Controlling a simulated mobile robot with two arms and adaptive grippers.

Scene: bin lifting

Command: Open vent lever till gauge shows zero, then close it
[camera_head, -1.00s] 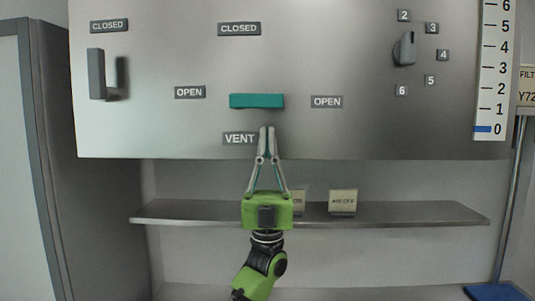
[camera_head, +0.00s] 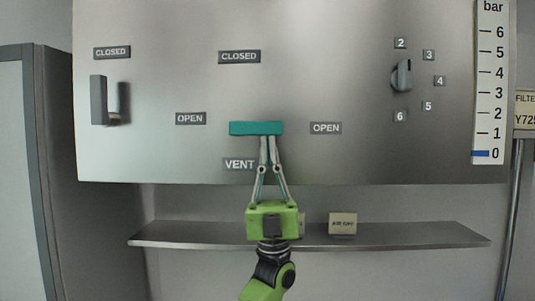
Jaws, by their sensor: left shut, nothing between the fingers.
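The teal vent lever (camera_head: 256,128) lies horizontal on the grey panel, above the VENT label (camera_head: 240,164) and below the CLOSED label (camera_head: 239,57). An OPEN label (camera_head: 325,128) is level with it on the right, another (camera_head: 190,118) a little higher on the left. The gauge (camera_head: 490,90) on the right is marked in bar; its blue marker (camera_head: 481,153) sits at 0. My left gripper (camera_head: 268,138) is shut and empty, pointing up, tips at the lever's lower edge right of its middle. I cannot tell whether they touch. My right gripper is out of view.
A grey handle (camera_head: 99,101) with its own CLOSED label is at the panel's left. A metal shelf (camera_head: 400,236) with small signs runs below the panel.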

